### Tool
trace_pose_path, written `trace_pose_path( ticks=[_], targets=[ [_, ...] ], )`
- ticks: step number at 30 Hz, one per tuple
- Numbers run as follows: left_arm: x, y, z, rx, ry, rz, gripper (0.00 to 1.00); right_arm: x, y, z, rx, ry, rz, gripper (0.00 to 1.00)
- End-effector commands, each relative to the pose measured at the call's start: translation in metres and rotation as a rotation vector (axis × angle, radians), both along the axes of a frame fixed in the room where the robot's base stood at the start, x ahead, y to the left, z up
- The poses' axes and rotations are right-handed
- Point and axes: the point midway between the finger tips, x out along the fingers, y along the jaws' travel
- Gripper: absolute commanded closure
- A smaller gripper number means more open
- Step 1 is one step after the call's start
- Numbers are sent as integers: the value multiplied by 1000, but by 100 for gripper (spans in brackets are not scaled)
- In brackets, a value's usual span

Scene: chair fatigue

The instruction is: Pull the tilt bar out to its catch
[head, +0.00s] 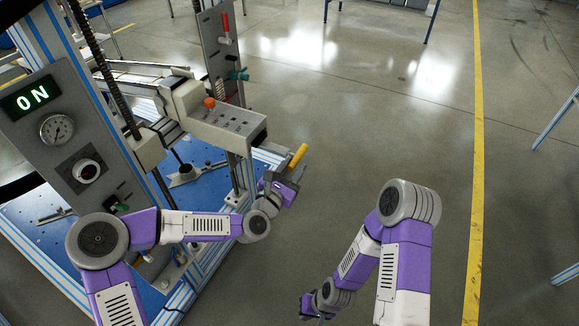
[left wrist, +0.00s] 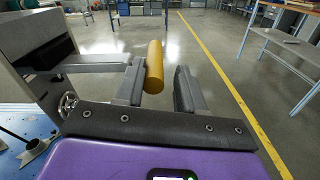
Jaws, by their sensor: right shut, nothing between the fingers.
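The tilt bar's yellow grip (head: 298,156) sticks up at the right side of the pale machine head. In the left wrist view the yellow grip (left wrist: 155,66) stands at the gap between my left fingers, close to the left finger and apart from the right one. A grey bar (left wrist: 95,63) runs from the housing toward the grip; its end is hidden behind the left finger. My left gripper (head: 290,177) is open around or just short of the grip; I cannot tell how deep it sits. My right gripper (head: 308,308) is low at the bottom, shut and empty.
The machine frame holds a control panel with a lit ON display (head: 30,96), a gauge and a knob. A blue base plate (head: 210,160) lies below the head. An upright panel (head: 220,55) has red and green handles.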

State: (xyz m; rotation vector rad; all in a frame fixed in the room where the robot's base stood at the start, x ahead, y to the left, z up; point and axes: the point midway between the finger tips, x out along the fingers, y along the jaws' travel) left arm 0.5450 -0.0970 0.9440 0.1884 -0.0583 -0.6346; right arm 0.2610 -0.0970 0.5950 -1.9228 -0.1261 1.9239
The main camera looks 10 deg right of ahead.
Motion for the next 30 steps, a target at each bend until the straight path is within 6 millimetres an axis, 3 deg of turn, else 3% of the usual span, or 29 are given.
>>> trace_pose_path(
  ticks=[3,14,24,30],
  targets=[
    [-1,-1,1,-1,-1,-2,52,0,0,0,0,0,0,100],
    [-4,6,1,0,-2,6,52,0,0,2,0,0,0,100],
    [-45,35,1,0,-1,3,52,0,0,10,0,0,0,100],
    [-59,44,1,-1,-2,2,52,0,0,12,0,0,0,100]
  ],
)
